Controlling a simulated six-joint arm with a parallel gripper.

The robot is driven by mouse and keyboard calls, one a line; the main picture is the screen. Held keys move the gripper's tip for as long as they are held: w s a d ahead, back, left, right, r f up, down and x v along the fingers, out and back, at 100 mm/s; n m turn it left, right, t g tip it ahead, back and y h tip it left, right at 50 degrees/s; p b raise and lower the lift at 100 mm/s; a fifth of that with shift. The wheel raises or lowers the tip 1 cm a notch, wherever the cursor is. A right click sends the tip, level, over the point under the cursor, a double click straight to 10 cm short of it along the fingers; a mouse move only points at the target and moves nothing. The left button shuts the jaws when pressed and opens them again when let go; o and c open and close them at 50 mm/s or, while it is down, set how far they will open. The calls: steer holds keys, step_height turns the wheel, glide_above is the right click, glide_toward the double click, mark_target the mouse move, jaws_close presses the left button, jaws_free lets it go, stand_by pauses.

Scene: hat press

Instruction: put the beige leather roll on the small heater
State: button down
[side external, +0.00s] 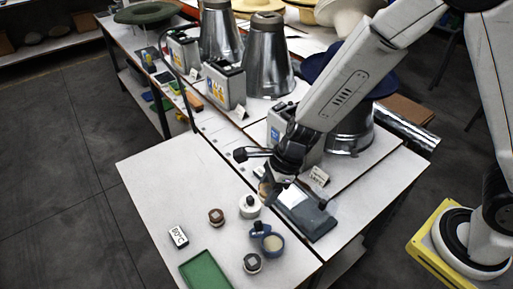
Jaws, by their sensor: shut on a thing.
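My gripper (271,182) points down over the front table, just left of a dark grey flat device. A small tan-brown piece (264,190) shows at its fingertips and looks like the beige leather roll; the gripper is shut on it. The fingers and wrist hide most of it, and I cannot tell whether it touches the table. The dark grey device (305,214), with a pale patch on top, lies right beside the gripper near the table's right edge. It may be the small heater, but I cannot tell for certain.
On the front table (165,185) stand a white jar (249,208), a brown jar (216,217), a blue cup-like thing (268,241), a dark-capped jar (252,264), a 90°C sign (178,236) and a green tray (206,271). Metal cones (268,65) stand behind. The table's left part is clear.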

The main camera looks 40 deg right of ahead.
stand_by(0.3)
steer(key=shift+w+d+f+n+g, duration=0.1)
steer(key=shift+w+d+n+g, duration=0.3)
steer(key=shift+d+n, duration=0.45)
steer(key=w+d+n+g, duration=0.2)
steer(key=d+n, duration=0.5)
steer(key=d, duration=0.2)
glide_above(289, 199)
steer(key=d, duration=0.1)
steer(key=shift+n+g, duration=0.25)
steer(key=shift+g, duration=0.05)
steer(key=shift+w+d+f, duration=0.1)
steer(key=shift+w+f, duration=0.05)
steer(key=shift+f, duration=1.5)
steer(key=shift+w+f, duration=0.15)
steer(key=shift+f, duration=1.45)
steer(key=shift+f, duration=2.05)
steer(key=shift+f, duration=0.2)
